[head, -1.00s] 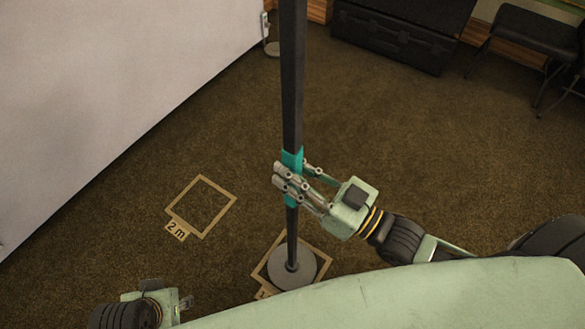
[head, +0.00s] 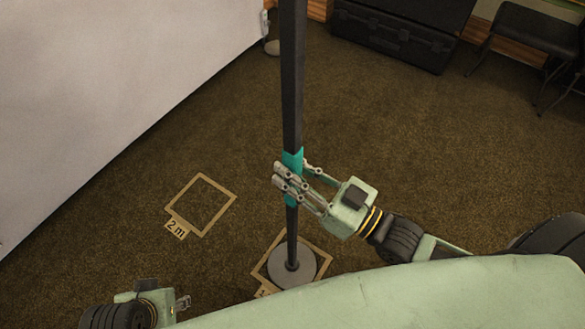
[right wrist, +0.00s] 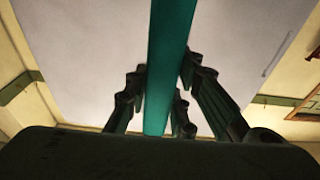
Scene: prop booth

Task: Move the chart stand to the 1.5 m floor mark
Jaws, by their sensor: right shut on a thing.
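The chart stand (head: 292,90) is a dark upright pole with a teal grip band and a round grey base (head: 291,267). The base rests on or just above the floor, within a tan square floor mark (head: 322,252); that mark's label is mostly hidden by my body, with only a "1" showing. My right gripper (head: 291,180) is shut around the teal band, which also shows between the fingers in the right wrist view (right wrist: 167,70). My left gripper (head: 183,303) is at the lower left, away from the stand; its fingers are too small to judge.
Another square floor mark labelled "2 m" (head: 201,205) lies empty to the left. A large white panel (head: 110,90) stands at the left. A black case (head: 395,35) and a dark chair (head: 535,35) are at the back. The carpet between is clear.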

